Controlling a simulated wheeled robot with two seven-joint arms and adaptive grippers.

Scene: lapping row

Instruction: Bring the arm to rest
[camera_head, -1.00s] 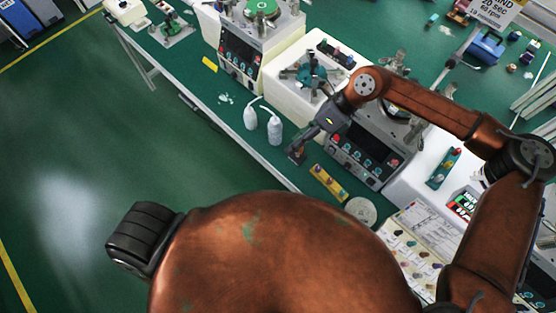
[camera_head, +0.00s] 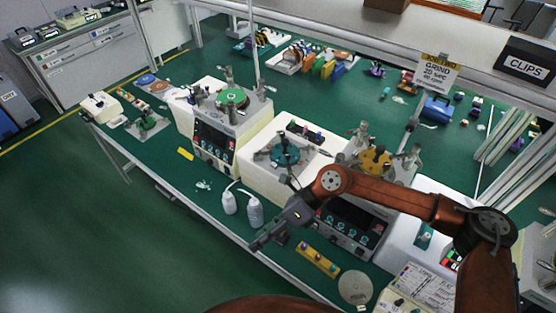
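My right arm (camera_head: 400,197) is copper-coloured and reaches in from the right across the bench. Its dark grey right gripper (camera_head: 259,242) is at the bench's front edge, between two white bottles (camera_head: 254,212) and a yellow strip with coloured knobs (camera_head: 318,260). The gripper appears above the edge, apart from both. The fingers are small and seen from the side, so I cannot tell whether they are open or shut. No held object can be made out. My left gripper is out of view.
The green bench (camera_head: 205,197) carries lapping machines with control panels (camera_head: 348,228) under and beside the arm. A pale round disc (camera_head: 355,287) lies right of the strip. A shelf (camera_head: 330,38) with a CLIPS sign spans the back. Open green floor (camera_head: 90,230) lies at left.

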